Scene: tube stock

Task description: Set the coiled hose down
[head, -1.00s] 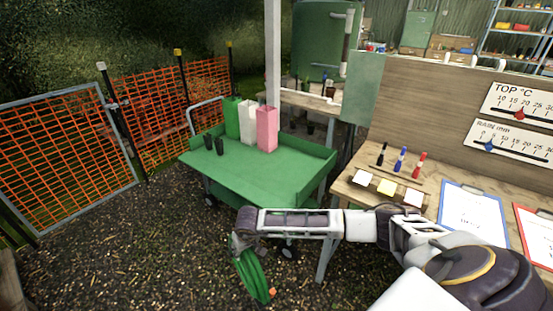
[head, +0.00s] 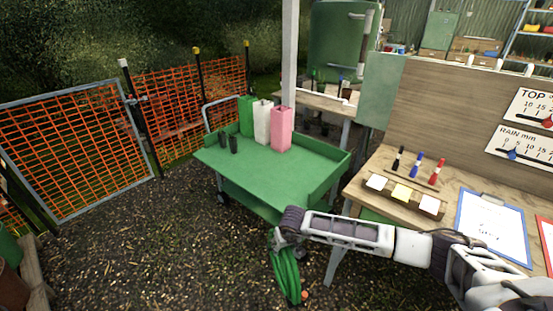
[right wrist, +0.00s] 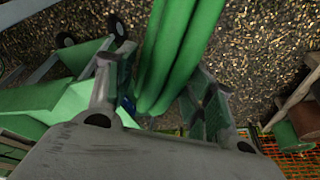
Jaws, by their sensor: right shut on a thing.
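The coiled green hose (head: 285,278) hangs below my right gripper (head: 287,241) in the head view, in front of the green cart and over the gravel. An orange-red end piece shows at its lower end. In the right wrist view, several strands of the hose (right wrist: 180,45) pass between the two fingers of my right gripper (right wrist: 155,98), which is shut on them. Whether the coil's bottom touches the ground cannot be told. My left gripper is in neither view.
A green cart (head: 315,185) carries green, white and pink containers and small dark pots. The workbench (head: 380,181) with markers and clipboards stands at right. Orange mesh fencing (head: 75,150) closes the left side. Open gravel (head: 150,245) lies left of the hose.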

